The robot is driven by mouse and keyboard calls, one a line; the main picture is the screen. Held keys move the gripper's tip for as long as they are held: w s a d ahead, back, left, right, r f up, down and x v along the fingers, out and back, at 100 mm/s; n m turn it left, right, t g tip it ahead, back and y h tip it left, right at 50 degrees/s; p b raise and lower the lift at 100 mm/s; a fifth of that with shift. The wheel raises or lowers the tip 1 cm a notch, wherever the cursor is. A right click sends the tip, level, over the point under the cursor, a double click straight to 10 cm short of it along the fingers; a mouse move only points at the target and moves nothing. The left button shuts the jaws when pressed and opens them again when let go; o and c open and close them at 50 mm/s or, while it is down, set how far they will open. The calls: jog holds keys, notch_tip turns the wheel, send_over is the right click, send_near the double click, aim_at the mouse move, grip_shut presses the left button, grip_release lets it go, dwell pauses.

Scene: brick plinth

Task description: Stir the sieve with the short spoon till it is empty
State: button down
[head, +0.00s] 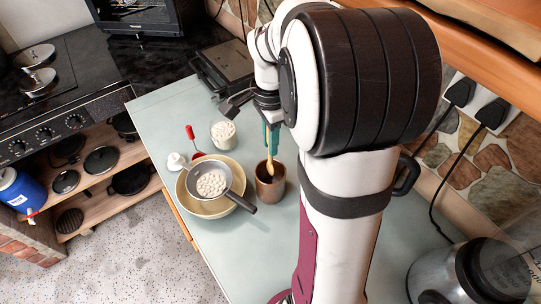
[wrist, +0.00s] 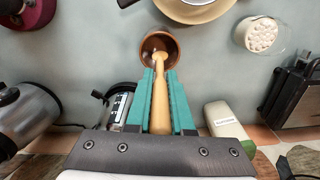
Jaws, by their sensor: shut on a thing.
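My gripper (head: 271,140) is shut on a wooden spoon (head: 269,156), with the spoon pointing down. The teal fingers (wrist: 160,100) grip its handle (wrist: 160,112) in the wrist view. The spoon's lower end is at the mouth of a brown pot (head: 270,186), also in the wrist view (wrist: 172,42); I cannot tell how far inside it reaches. The sieve (head: 230,176), grey with a dark handle, rests over a cream bowl (head: 200,207), left of the pot. Several white balls (head: 211,184) lie in the sieve.
A glass of white balls (head: 223,134) stands behind the bowl. A red-handled utensil (head: 190,133) and a small white object (head: 176,161) are at the bowl's back left. A dark appliance (head: 222,67) stands at the back. The front left counter is clear.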

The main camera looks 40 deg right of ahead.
jog(key=w+a+r+t+y, duration=0.1)
jog(key=w+a+r, duration=0.2)
jog(key=a, duration=0.3)
jog(key=w+a+r+y, duration=0.1)
jog(key=w+a+r, duration=0.2)
jog(key=a, duration=0.3)
notch_tip(320, 180, down, 8)
jog(key=shift+d, duration=0.2)
jog(key=shift+s+f, duration=0.1)
jog(key=shift+s, duration=0.1)
